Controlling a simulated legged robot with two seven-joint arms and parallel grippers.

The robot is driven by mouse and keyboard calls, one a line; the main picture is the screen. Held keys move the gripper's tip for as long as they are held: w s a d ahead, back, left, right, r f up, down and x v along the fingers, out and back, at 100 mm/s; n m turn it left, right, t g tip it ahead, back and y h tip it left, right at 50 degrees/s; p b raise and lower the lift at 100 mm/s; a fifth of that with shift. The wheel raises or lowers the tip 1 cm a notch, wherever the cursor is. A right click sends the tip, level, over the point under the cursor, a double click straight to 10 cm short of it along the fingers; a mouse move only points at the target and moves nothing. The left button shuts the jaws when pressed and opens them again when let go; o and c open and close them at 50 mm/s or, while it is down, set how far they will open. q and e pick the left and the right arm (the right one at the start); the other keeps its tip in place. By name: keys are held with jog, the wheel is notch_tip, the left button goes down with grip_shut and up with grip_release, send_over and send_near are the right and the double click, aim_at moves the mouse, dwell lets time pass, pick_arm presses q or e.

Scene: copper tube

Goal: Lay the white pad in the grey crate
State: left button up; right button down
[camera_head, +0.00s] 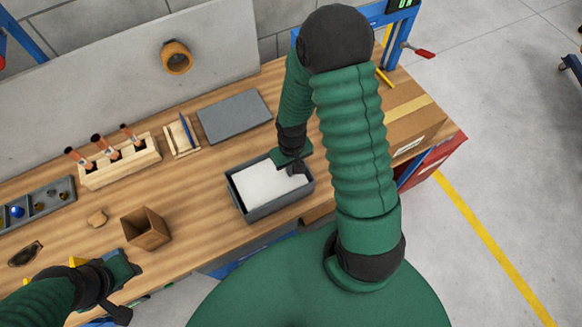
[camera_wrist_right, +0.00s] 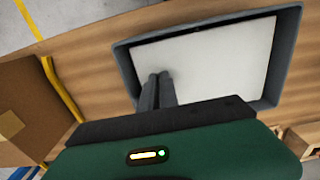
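The white pad (camera_head: 268,186) lies flat inside the grey crate (camera_head: 280,203), within its walls. In the right wrist view the pad (camera_wrist_right: 215,60) fills most of the floor of the crate (camera_wrist_right: 285,50). My right gripper (camera_head: 299,170) is over the crate's right side. In the wrist view its two dark fingers (camera_wrist_right: 158,88) are close together, their tips over the pad; whether they touch it I cannot tell. No held thing shows between them. My left gripper (camera_head: 122,290) is at the lower left, by the table's front edge, its fingers unclear.
A brown open box (camera_head: 146,229) stands left of the crate. A grey slab (camera_head: 234,116) lies behind it, with a wooden rack (camera_head: 120,162) further left. A cardboard box (camera_head: 409,115) stands on the right. Bare wood surrounds the crate's left side.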

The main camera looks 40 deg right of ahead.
jog(key=shift+a+f, duration=0.25)
jog(key=shift+a, duration=0.1)
pick_arm(q)
jog(key=shift+a+f+b, duration=0.35)
jog(key=shift+a+f, duration=0.05)
pick_arm(e)
jog(key=shift+f, duration=0.2)
pick_arm(q)
jog(key=shift+d, duration=0.2)
pick_arm(e)
jog(key=shift+d, duration=0.2)
jog(key=c, duration=2)
grip_release()
jog(key=o, duration=0.5)
jog(key=shift+c, duration=0.2)
pick_arm(q)
jog(key=shift+a, duration=0.1)
pick_arm(e)
jog(key=shift+a, duration=0.1)
